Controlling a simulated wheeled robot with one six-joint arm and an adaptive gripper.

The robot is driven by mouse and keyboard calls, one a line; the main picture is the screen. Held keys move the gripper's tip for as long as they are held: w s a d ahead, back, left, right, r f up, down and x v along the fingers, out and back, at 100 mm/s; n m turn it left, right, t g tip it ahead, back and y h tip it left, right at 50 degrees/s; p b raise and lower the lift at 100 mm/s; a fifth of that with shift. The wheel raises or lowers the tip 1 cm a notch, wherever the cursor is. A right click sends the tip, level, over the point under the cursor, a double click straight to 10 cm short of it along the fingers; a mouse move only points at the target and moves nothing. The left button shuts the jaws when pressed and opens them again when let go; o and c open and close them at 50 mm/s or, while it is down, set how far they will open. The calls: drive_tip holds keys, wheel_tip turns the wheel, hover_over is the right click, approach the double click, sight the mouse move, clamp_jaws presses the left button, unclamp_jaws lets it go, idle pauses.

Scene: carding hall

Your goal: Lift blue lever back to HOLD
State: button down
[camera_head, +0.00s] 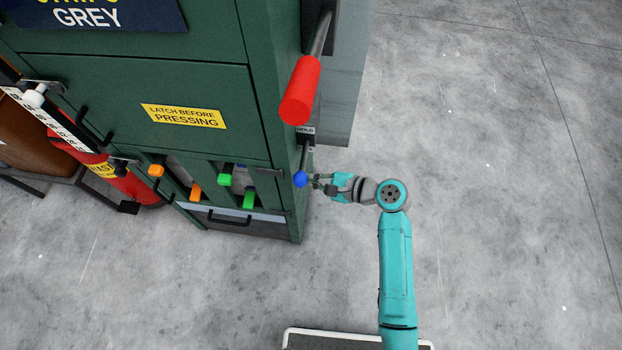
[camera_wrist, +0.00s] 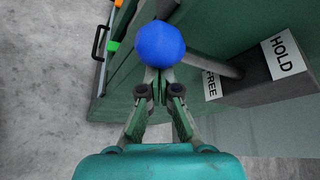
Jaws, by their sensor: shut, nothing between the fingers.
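The blue lever (camera_head: 300,179) has a round blue knob on a grey rod at the right side of the green machine. In the wrist view the blue knob (camera_wrist: 160,44) is just beyond my fingertips, and its rod runs right to a dark housing. That housing carries a HOLD label (camera_wrist: 286,54) and a FREE label (camera_wrist: 212,86); the rod sits near FREE. My gripper (camera_head: 317,181) is at the knob's right side in the head view and also shows in the wrist view (camera_wrist: 157,82). Its fingers are shut with nothing between them. Whether the fingertips touch the knob, I cannot tell.
A large red-handled lever (camera_head: 301,92) sticks out above the blue lever. The green machine (camera_head: 200,80) has orange (camera_head: 196,193) and green (camera_head: 225,179) knobs on its front. A red extinguisher (camera_head: 105,175) stands at left. The floor at right is clear.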

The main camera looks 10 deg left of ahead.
drive_tip(key=shift+r, duration=0.8)
drive_tip(key=shift+a+r, duration=0.1)
drive_tip(key=shift+r, duration=0.05)
wheel_tip(320, 180, down, 4)
drive_tip(key=w, duration=0.2)
drive_tip(key=v, duration=1)
drive_tip(key=shift+d, duration=0.45)
